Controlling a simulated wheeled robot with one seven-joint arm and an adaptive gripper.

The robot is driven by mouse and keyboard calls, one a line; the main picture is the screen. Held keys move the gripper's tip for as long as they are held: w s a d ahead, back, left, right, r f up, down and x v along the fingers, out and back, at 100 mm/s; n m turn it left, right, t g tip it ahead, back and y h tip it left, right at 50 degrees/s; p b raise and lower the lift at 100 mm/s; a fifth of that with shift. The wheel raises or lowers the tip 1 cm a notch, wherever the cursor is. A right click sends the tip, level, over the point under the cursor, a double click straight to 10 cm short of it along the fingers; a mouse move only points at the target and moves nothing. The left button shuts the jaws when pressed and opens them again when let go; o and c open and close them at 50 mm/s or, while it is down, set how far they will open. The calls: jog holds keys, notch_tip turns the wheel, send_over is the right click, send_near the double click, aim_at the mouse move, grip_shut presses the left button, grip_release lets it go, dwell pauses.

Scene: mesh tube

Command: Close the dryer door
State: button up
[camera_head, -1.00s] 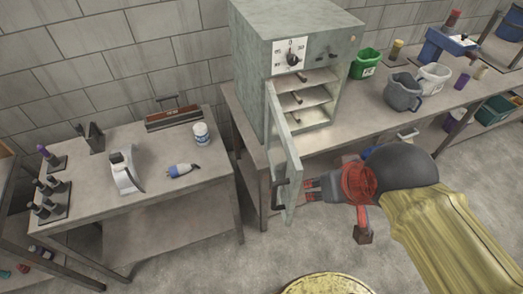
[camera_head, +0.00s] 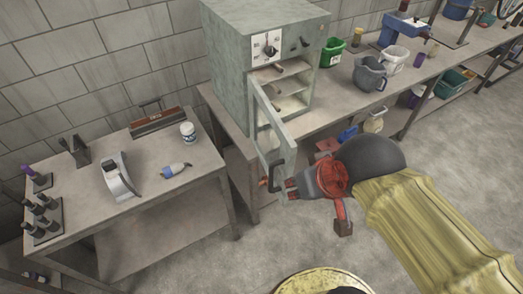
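The dryer (camera_head: 232,75) is a grey-green metal cabinet on the back bench, with a dial panel (camera_head: 267,46) on its upper front. Its door (camera_head: 271,125) stands wide open, hinged on the left and swung out toward me, so the shelves (camera_head: 290,90) inside show. A dark handle (camera_head: 274,183) is low on the door's outer side. My gripper (camera_head: 285,187) is at the door's lower free edge, by the handle. Reddish finger parts show on the right of the door, and a small reddish bit shows left of the handle. The door hides part of the fingers, so their opening is unclear.
A side table (camera_head: 110,215) with bottles, a blue-white tool (camera_head: 176,170) and a white jar (camera_head: 188,132) stands at left. A grey jug (camera_head: 370,73) and green bin (camera_head: 332,52) are right of the dryer. A yellow round object (camera_head: 325,284) is at the front.

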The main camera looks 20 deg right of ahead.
jog(key=shift+a+r+g+p, duration=0.15)
jog(key=shift+a+g+p, duration=0.3)
jog(key=shift+p, duration=0.35)
jog(key=shift+c, duration=0.6)
jog(key=w+a+n+g+p, duration=0.1)
jog(key=w+p, duration=0.2)
jog(key=w+a+f+n+g+p, duration=0.1)
jog(key=w+a+g+p, duration=0.1)
jog(key=w+p, duration=0.1)
jog(key=w+a+n+g+p, duration=0.1)
jog(key=w+a+p, duration=0.1)
jog(key=w+p, duration=0.1)
jog(key=shift+a+f+g+h+p, duration=0.1)
jog(key=shift+f+g+h+p, duration=0.2)
jog(key=shift+g+p, duration=0.1)
grip_shut()
jog(key=w+a+f+n+g+h+p, duration=0.1)
jog(key=w+a+f+n+p, duration=0.25)
jog(key=w, duration=0.35)
jog(key=w+a+f+n+h+p, duration=0.1)
jog(key=w+a+f+n+p, duration=0.1)
jog(key=w+f+n, duration=0.3)
jog(key=s+d+f+p, duration=0.1)
jog(key=s+d+f, duration=0.1)
jog(key=d+f, duration=0.4)
jog(key=shift+x, duration=1.35)
